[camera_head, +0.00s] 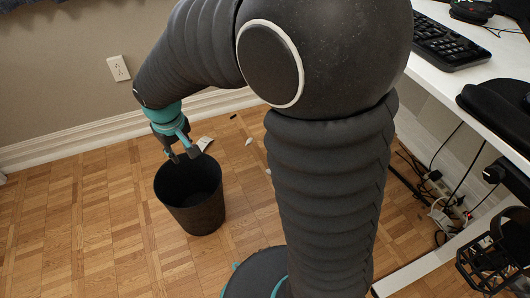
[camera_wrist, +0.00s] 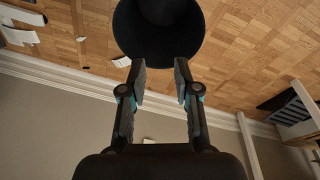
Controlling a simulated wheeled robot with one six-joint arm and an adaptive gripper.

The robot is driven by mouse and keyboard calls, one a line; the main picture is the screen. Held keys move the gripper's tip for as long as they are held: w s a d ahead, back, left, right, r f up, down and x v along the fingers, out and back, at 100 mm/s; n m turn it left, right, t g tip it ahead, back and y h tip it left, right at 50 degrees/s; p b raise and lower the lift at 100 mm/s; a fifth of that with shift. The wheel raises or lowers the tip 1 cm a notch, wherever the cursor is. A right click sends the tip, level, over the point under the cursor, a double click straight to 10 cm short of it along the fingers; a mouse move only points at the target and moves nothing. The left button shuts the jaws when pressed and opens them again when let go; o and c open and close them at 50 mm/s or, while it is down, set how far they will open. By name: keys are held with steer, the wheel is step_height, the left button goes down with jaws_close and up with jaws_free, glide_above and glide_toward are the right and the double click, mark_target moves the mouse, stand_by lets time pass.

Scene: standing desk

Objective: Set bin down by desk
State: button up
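The black bin (camera_head: 190,205) appears to stand upright on the wood floor, left of my arm's column in the head view. Its open top faces up and it looks empty. My gripper (camera_head: 184,155) is at the bin's far rim. In the wrist view, the two fingers of my gripper (camera_wrist: 160,66) are spread apart, with the rim of the bin (camera_wrist: 158,50) at or just beyond the tips. Whether a finger touches the rim cannot be told. The white desk (camera_head: 490,62) is at the right, with my arm between it and the bin.
Paper scraps (camera_head: 204,143) lie on the floor near the wall behind the bin. A power strip with cables (camera_head: 440,195) lies under the desk. A black mesh basket (camera_head: 495,255) is at the lower right. The floor left of the bin is clear.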

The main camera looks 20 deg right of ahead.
steer(key=s+d+r+m+t, duration=0.1)
steer(key=s+d+r+m, duration=0.1)
steer(key=s+d+r, duration=0.4)
steer(key=s+d+r+m+t, duration=0.2)
steer(key=s+d+r, duration=0.3)
steer(key=s+d, duration=0.4)
steer(key=s, duration=0.4)
steer(key=shift+d+r+t, duration=0.15)
steer(key=shift+r+t, duration=0.15)
steer(key=shift+r, duration=0.1)
